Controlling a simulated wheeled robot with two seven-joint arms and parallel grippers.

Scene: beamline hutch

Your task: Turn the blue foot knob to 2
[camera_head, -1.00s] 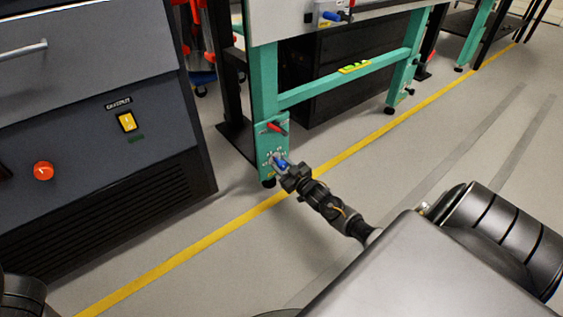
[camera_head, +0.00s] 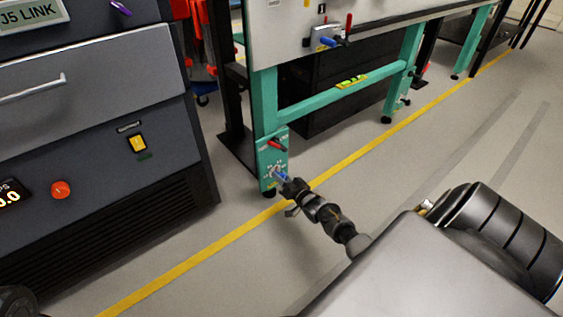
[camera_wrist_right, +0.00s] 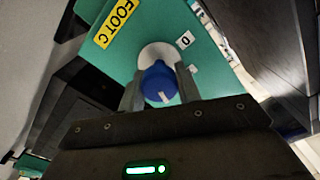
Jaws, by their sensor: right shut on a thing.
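The blue foot knob (camera_head: 281,175) is low on the teal leg of the bench, on a panel with small dial marks. The right wrist view shows the knob (camera_wrist_right: 158,84) on a pale round base, with a white mark on its face. A yellow label reading "FOOT C" (camera_wrist_right: 117,22) and a small "0" tag (camera_wrist_right: 185,39) are beside it. My right gripper (camera_head: 287,181) is shut on the knob, one finger on each side in the wrist view (camera_wrist_right: 159,88). Other dial numbers are hidden or unreadable. My left gripper is not in view.
A red-handled lever (camera_head: 276,145) is just above the knob on the same leg. A dark cabinet (camera_head: 100,120) with an orange knob (camera_head: 61,189) stands to the left. A teal crossbar (camera_head: 330,97) runs to the right. The floor around the yellow line (camera_head: 210,247) is clear.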

